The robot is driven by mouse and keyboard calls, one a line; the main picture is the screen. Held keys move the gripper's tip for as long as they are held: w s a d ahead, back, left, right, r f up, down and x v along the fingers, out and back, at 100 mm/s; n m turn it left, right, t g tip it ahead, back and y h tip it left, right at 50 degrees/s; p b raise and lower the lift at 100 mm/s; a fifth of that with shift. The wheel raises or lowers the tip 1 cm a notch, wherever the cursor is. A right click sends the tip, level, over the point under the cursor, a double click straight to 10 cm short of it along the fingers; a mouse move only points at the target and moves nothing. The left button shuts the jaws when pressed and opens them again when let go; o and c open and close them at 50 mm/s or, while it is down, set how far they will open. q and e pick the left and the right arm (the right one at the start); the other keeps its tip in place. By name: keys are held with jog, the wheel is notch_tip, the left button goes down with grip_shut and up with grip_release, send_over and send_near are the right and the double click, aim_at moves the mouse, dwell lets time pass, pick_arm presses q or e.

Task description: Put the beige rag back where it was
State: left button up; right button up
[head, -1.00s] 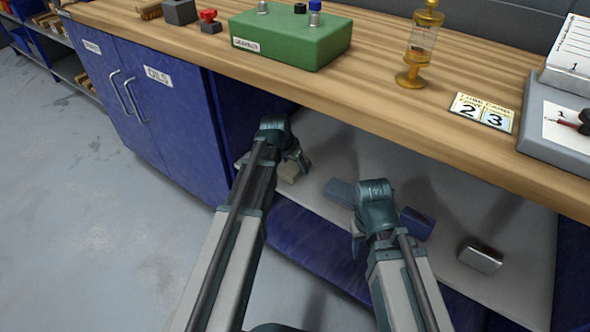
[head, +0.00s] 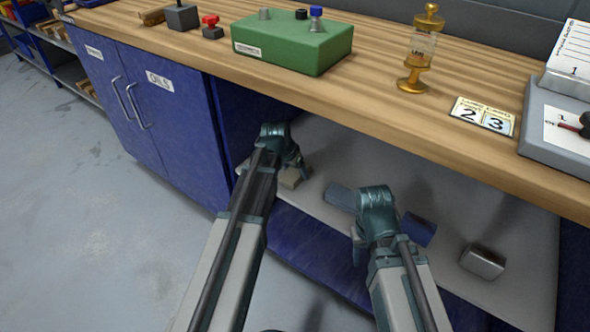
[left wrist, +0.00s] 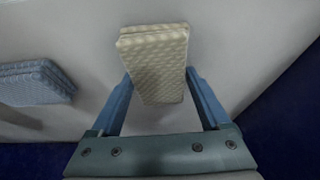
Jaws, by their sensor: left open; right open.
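The beige rag (head: 291,178) is a folded, textured pad on the grey shelf under the worktop. In the head view my left gripper (head: 292,163) partly hides it. In the left wrist view the beige rag (left wrist: 155,50) lies between the spread fingers of my left gripper (left wrist: 160,78), reaching past their tips. The fingers are open; whether either touches the rag I cannot tell. My right gripper (head: 360,238) is at the shelf front, further right; its fingers are mostly hidden behind its wrist.
A grey-blue folded rag (head: 340,197) lies on the shelf (head: 450,210) between the grippers; a similar one shows in the left wrist view (left wrist: 35,82). A dark blue item (head: 418,229) and a silver tin (head: 482,262) stand further right. The wooden worktop (head: 380,105) overhangs the shelf.

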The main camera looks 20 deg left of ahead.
aim_at(291, 175)
pick_arm(q)
jog(key=shift+s+d+f, duration=0.15)
jog(key=shift+s, duration=0.05)
jog(key=shift+w+r+p, duration=0.1)
jog(key=shift+r+p, duration=0.25)
jog(key=shift+p, duration=0.2)
jog(key=p+v, duration=0.6)
jog(key=v, duration=0.1)
jog(key=shift+r+p, duration=0.25)
jog(key=shift+p, duration=0.15)
jog(key=s+d+f+g+y, duration=0.1)
jog(key=s+d+g, duration=0.1)
jog(key=s+d, duration=0.5)
jog(key=s+d+g+y, duration=0.1)
jog(key=s+d, duration=0.5)
jog(key=s, duration=0.8)
jog(key=shift+s+d+f+g+y, duration=0.2)
jog(key=shift+d+f+g+y, duration=0.2)
jog(key=shift+g, duration=0.4)
